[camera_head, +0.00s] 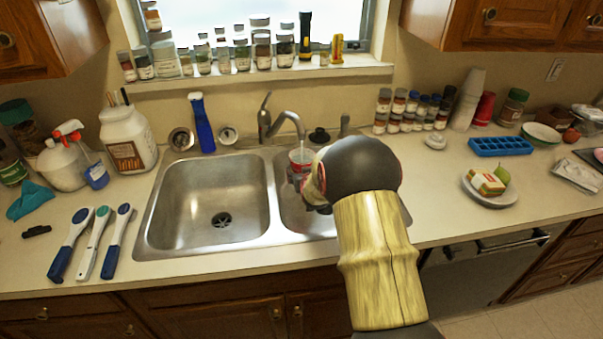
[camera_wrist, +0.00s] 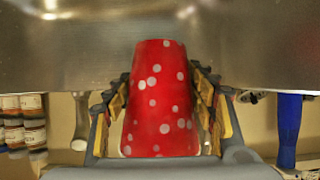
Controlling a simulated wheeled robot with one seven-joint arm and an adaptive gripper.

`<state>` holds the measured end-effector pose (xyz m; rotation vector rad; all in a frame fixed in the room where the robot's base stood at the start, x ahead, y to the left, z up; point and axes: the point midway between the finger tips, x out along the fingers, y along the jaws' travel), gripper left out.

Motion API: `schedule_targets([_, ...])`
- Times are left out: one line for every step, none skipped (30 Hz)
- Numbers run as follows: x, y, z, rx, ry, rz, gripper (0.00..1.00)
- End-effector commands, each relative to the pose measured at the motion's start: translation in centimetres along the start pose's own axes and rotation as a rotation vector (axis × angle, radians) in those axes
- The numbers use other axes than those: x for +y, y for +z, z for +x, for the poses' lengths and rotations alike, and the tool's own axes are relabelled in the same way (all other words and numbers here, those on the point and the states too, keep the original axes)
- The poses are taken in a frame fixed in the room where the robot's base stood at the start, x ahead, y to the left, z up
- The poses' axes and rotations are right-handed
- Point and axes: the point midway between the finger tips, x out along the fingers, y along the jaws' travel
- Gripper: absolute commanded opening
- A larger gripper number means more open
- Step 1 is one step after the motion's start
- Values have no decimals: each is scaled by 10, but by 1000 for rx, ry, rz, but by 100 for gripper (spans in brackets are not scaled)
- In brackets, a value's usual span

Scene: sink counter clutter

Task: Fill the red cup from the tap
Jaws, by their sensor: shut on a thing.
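The red cup with white dots (camera_wrist: 158,100) is held between the two fingers of my gripper (camera_wrist: 160,80), which is shut on its sides. In the head view the cup (camera_head: 301,158) is above the right sink basin, directly under the spout of the tap (camera_head: 290,118), and looks upright. A pale streak shows between spout and cup, which looks like running water. The wrist and forearm hide most of my gripper in the head view. The water level inside the cup cannot be made out.
The left basin (camera_head: 210,205) is empty. A blue bottle (camera_head: 202,122) stands behind the sink, with several spice jars (camera_head: 408,112) to the right. Brushes (camera_head: 98,242) lie left of the sink. A blue ice tray (camera_head: 500,145) and a plate with food (camera_head: 490,192) are at right.

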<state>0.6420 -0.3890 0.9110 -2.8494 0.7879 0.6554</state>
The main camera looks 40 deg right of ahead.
Motion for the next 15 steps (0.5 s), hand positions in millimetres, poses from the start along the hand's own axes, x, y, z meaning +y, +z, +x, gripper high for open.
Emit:
schedule_targets([0, 1, -3, -1, 0, 0, 46])
schedule_targets([0, 2, -5, -1, 0, 0, 46])
schedule_targets([1, 4, -9, 0, 0, 0, 46])
schedule_targets([1, 4, -12, 1, 0, 0, 46])
schedule_targets([1, 6, -15, 0, 0, 0, 46])
schedule_targets([1, 8, -19, -1, 0, 0, 46])
schedule_targets([2, 9, -22, 0, 0, 0, 46])
schedule_targets([2, 11, -25, 0, 0, 0, 46])
schedule_targets([2, 13, -29, 0, 0, 0, 46])
schedule_targets([2, 14, -32, 0, 0, 0, 46])
schedule_targets([2, 16, -34, 0, 0, 0, 46])
schedule_targets([3, 18, -38, 0, 0, 0, 46])
schedule_targets([3, 20, -41, -1, 0, 0, 46])
schedule_targets([3, 21, -44, -1, 0, 0, 46])
schedule_targets([3, 23, -48, -1, 0, 0, 46])
